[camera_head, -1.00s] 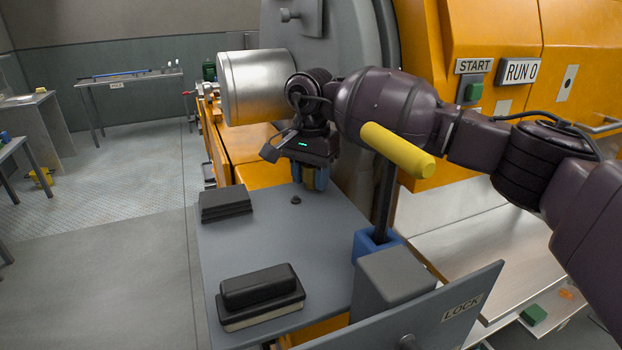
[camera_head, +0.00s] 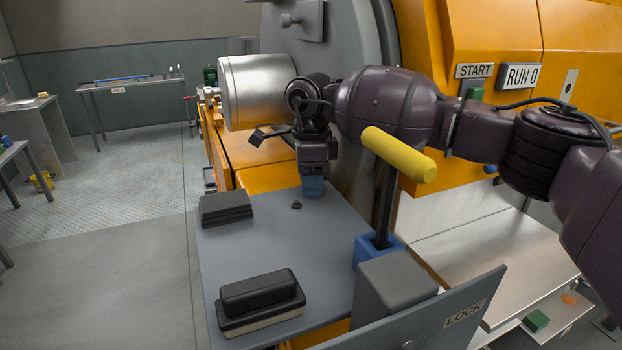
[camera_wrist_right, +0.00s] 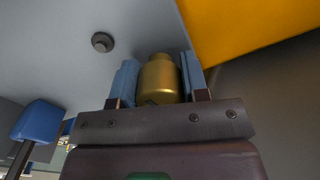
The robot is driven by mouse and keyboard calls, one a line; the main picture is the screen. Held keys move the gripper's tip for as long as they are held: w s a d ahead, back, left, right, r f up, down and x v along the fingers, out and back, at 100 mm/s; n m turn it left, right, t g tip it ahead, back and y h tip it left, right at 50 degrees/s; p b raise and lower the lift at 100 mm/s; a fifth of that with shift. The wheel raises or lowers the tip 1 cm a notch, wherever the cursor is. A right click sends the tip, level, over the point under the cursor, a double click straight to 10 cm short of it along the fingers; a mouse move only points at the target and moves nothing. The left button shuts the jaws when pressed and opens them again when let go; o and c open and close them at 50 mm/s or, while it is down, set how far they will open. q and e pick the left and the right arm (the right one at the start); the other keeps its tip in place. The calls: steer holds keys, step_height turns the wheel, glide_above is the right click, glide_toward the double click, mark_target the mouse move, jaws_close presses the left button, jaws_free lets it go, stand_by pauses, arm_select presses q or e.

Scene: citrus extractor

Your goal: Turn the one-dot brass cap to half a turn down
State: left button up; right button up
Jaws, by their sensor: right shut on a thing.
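The brass cap (camera_wrist_right: 159,78) shows in the right wrist view, between the two blue fingers of my right gripper (camera_wrist_right: 157,75). The gripper is shut on it. No dot mark can be made out on the side of the cap that shows. In the head view my right gripper (camera_head: 312,187) points down at the far right part of the grey table top, and its fingers hide the cap there. My left gripper is not in view.
A small dark knob (camera_head: 296,205) sits on the grey table top (camera_head: 270,235) near the gripper; it also shows in the wrist view (camera_wrist_right: 102,42). Dark pads (camera_head: 226,207) and a black block (camera_head: 259,290) lie on the top. A yellow-handled lever (camera_head: 399,153) stands close to my arm.

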steer(key=m, duration=0.4)
steer(key=shift+r+m+p, duration=0.2)
steer(key=shift+m+p, duration=0.1)
steer(key=m, duration=0.4)
steer(key=shift+w+m, duration=0.1)
steer(key=shift+m, duration=0.2)
steer(key=m+p, duration=0.1)
steer(key=m, duration=0.3)
steer(key=shift+m, duration=0.3)
steer(key=shift+d+m, duration=0.1)
steer(key=shift+m, duration=1.9)
steer(key=shift+m, duration=0.3)
steer(key=o, duration=0.9)
steer(key=shift+f, duration=0.1)
